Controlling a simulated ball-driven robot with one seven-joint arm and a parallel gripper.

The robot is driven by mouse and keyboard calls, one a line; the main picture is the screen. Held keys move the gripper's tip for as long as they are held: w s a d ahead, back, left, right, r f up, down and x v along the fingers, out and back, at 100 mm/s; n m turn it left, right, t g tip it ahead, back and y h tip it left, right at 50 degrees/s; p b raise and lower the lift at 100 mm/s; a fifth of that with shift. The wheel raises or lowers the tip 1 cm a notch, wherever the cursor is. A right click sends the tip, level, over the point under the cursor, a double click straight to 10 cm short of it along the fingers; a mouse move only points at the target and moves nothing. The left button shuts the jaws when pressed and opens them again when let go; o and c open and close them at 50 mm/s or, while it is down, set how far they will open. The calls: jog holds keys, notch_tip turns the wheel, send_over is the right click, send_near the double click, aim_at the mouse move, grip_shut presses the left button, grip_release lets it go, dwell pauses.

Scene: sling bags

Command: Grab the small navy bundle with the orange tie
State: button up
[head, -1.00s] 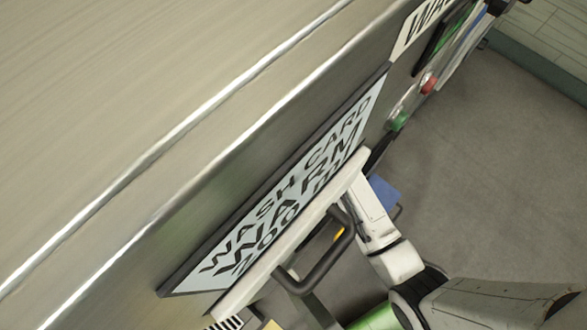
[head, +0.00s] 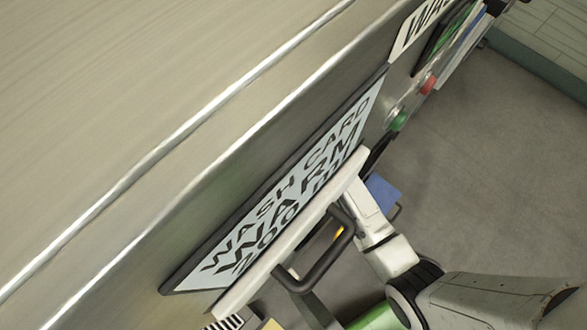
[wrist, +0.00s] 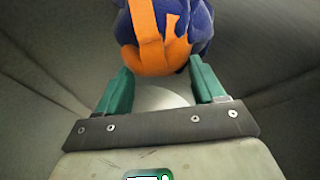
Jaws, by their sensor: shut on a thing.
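The small navy bundle (wrist: 196,22) shows at the top of the wrist view, with its broad orange tie (wrist: 150,45) wrapped around it. My gripper (wrist: 160,72) has two green fingers, one on each side of the bundle's lower end, and is shut on it. The upper part of the bundle is cut off by the frame's top edge. Neither the bundle nor the gripper can be made out in the head view.
Smooth grey walls (wrist: 50,60) surround the bundle in the wrist view. The head view shows a large metal machine with a wash card sign (head: 290,200), a dark handle (head: 318,265) and red and green buttons (head: 428,84). Grey floor (head: 480,170) is clear at the right.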

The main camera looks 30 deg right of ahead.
jog(key=c, duration=0.7)
jog(key=shift+c, duration=0.3)
jog(key=shift+r, duration=0.3)
